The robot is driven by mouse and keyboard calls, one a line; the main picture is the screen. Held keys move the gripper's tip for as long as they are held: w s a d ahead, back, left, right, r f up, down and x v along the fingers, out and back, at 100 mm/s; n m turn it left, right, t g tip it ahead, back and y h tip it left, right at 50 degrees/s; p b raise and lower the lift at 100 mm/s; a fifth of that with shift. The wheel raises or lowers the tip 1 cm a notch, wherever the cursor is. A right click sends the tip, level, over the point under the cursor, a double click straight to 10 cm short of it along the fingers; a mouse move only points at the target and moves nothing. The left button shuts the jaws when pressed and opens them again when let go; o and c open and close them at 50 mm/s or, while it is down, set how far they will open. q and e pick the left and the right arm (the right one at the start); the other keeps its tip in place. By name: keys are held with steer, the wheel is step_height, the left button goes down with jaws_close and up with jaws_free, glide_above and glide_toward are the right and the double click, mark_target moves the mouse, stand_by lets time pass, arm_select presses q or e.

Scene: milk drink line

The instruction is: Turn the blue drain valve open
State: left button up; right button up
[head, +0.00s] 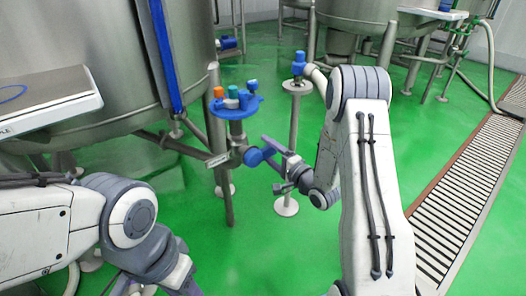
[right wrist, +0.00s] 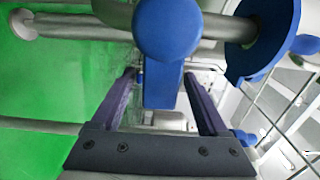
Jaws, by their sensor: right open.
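The blue drain valve (head: 253,157) sits on the steel outlet pipe below the big tank, near the middle of the head view. In the right wrist view its round blue end (right wrist: 168,27) is at the top, and its straight blue handle (right wrist: 163,88) runs down from it. My right gripper (head: 268,150) is at the valve, and its jaws are open. In the right wrist view, its two fingers (right wrist: 159,74) lie on either side of the handle, with gaps showing on both sides.
A blue round tray (head: 232,112) with orange, teal and blue caps stands just above the valve. A steel post (head: 294,125) with a blue-topped fitting stands behind my right gripper. A grated floor drain (head: 460,190) runs along the right. Green floor between is clear.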

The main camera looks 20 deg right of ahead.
steer(key=shift+b+x, duration=0.3)
steer(key=shift+x, duration=1.05)
jaws_close()
stand_by(0.4)
